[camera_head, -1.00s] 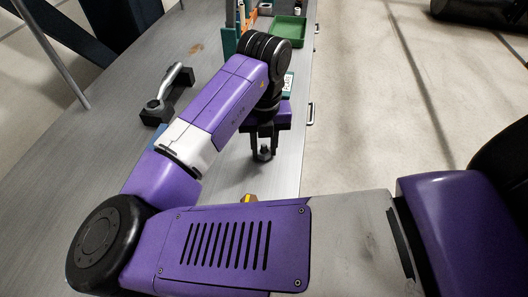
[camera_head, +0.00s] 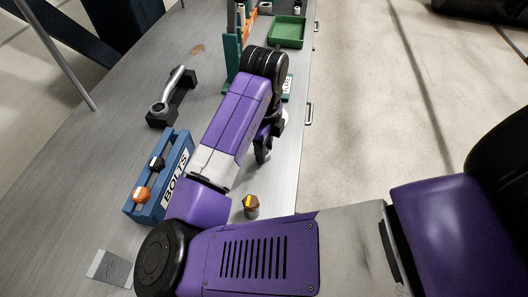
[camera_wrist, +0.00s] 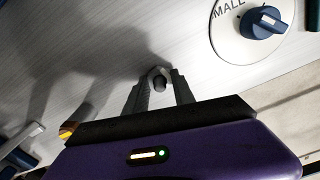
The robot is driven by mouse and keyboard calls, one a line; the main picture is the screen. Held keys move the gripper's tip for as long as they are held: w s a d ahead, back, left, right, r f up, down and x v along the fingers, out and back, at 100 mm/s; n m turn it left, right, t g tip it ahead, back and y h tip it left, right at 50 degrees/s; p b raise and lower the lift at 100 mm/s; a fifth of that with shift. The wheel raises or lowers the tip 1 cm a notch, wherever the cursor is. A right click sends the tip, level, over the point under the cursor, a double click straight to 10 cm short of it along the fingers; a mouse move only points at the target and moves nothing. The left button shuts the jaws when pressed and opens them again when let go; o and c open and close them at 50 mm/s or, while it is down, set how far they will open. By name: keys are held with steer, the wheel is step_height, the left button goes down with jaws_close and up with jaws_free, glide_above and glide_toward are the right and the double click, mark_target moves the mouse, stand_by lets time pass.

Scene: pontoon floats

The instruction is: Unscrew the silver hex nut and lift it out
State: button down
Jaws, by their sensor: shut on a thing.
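My gripper (camera_wrist: 160,88) shows in the wrist view with its two dark fingers close together. They are shut on a small silver piece, which looks like the silver hex nut (camera_wrist: 154,73). A dark round part shows at its middle; I cannot tell whether that is a bolt end or the nut's hole. In the head view my gripper (camera_head: 262,153) points down near the right side of the bench, and the nut is hidden or too small to make out there. I cannot tell whether the nut is clear of the surface.
A brown hex piece with a yellow mark (camera_head: 251,207) stands nearer me. A blue BOLTS box (camera_head: 177,182) is left of my arm, with a wrench holder (camera_head: 181,100) behind it. A green tray (camera_head: 288,43) lies farther back. A blue knob (camera_wrist: 262,22) sits on a white disc (camera_wrist: 228,40).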

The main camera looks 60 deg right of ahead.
steer(key=n+p, duration=0.2)
steer(key=n, duration=0.1)
steer(key=shift+s+r, duration=0.1)
steer(key=shift+r, duration=0.1)
steer(key=n+p, duration=0.2)
steer(key=n, duration=0.2)
steer(key=shift+n, duration=0.4)
steer(key=n+p, duration=0.1)
steer(key=n, duration=0.2)
steer(key=shift+f+n, duration=0.15)
steer(key=shift+n, duration=0.45)
steer(key=shift+p, duration=0.3)
